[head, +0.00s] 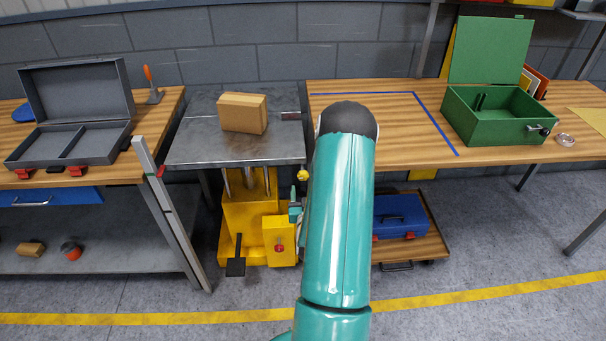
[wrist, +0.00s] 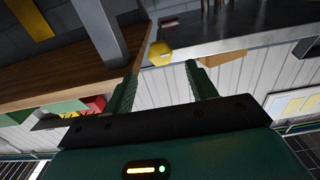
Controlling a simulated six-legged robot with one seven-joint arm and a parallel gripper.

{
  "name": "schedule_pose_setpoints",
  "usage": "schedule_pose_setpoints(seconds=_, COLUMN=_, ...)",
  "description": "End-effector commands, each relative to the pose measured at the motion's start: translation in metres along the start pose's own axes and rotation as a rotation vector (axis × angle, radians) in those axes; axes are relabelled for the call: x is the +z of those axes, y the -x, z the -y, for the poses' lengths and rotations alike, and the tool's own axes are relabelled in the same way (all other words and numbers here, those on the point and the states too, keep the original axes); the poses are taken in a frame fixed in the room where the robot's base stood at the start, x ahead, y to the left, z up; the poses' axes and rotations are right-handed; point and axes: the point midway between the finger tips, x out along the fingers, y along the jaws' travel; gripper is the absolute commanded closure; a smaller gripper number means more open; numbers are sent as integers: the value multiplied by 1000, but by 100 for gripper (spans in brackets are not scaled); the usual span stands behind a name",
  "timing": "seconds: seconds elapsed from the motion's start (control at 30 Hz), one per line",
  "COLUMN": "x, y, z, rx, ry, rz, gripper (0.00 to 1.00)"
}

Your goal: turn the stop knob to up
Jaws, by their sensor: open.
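A small yellow faceted knob (head: 303,175) sits by the right front corner of the metal lift table, beside my arm. It also shows in the wrist view (wrist: 160,53), just past and roughly between my fingertips; I cannot tell which way it is turned. My gripper (wrist: 160,71) is open, with nothing between its two green fingers. In the head view my arm hides most of the gripper. A red knob (head: 280,248) is on the yellow box low on the lift. No label shows which knob is the stop knob.
The lift table (head: 200,148) carries a cardboard box (head: 243,113). A wooden bench (head: 400,152) at right holds an open green case (head: 495,125). A blue case (head: 399,215) lies on a low wooden platform. A grey open case (head: 75,150) is on the left bench.

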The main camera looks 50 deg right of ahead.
Motion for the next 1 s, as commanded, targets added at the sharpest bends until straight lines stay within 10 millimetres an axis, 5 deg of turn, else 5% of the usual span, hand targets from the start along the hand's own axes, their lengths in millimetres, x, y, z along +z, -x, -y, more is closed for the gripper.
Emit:
schedule_pose_setpoints(seconds=0.4, x=0, y=-76, z=0, rx=0, ry=-1, rz=-1, gripper=43)
schedule_pose_setpoints(seconds=0.83, x=0, y=-89, z=0, rx=-1, ry=-1, rz=1, gripper=43)
schedule_pose_setpoints(seconds=1.0, x=0, y=-88, z=0, rx=-1, ry=-1, rz=1, gripper=77)
